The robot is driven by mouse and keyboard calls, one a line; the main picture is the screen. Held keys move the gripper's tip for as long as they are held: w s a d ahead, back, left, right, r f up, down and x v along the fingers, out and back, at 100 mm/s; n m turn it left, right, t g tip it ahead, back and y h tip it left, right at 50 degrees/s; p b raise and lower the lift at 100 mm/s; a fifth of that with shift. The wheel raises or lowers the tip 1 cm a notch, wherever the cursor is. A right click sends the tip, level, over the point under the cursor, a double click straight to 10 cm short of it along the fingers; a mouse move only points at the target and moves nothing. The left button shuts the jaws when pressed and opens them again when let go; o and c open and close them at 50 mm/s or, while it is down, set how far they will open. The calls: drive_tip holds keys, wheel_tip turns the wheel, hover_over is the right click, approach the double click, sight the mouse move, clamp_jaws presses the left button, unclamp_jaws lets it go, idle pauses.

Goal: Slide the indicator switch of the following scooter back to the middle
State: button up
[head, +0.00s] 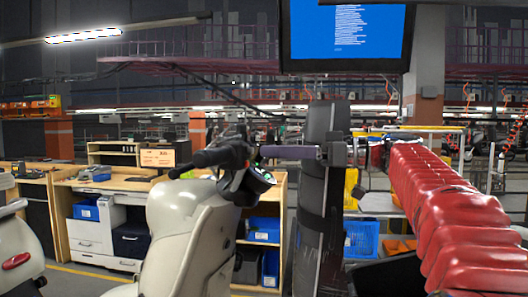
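A cream scooter (182,240) stands left of centre, cut off by the bottom edge. Its dark handlebar grip (212,155) points left, and a dark handlebar unit with a small green glow (264,174) faces right. The indicator switch is too small and dark to make out. My arm, in a red cover, comes in from the right. My gripper (264,152) shows as a thin grey-purple bar pointing left, its tip beside the handlebar unit at about the same height. I cannot tell whether it touches. Only one bar shows, so the finger gap is hidden.
Another pale scooter (15,255) with a red lamp is cut off at the left edge. Behind stand wooden workbenches (70,183) with drawers and blue bins. A blue crate (361,238) sits right of the dark upright. A screen (345,32) hangs above.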

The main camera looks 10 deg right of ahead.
sight(253, 150)
drive_tip(key=shift+x, duration=1.65)
drive_tip(key=shift+c, duration=0.4)
clamp_jaws()
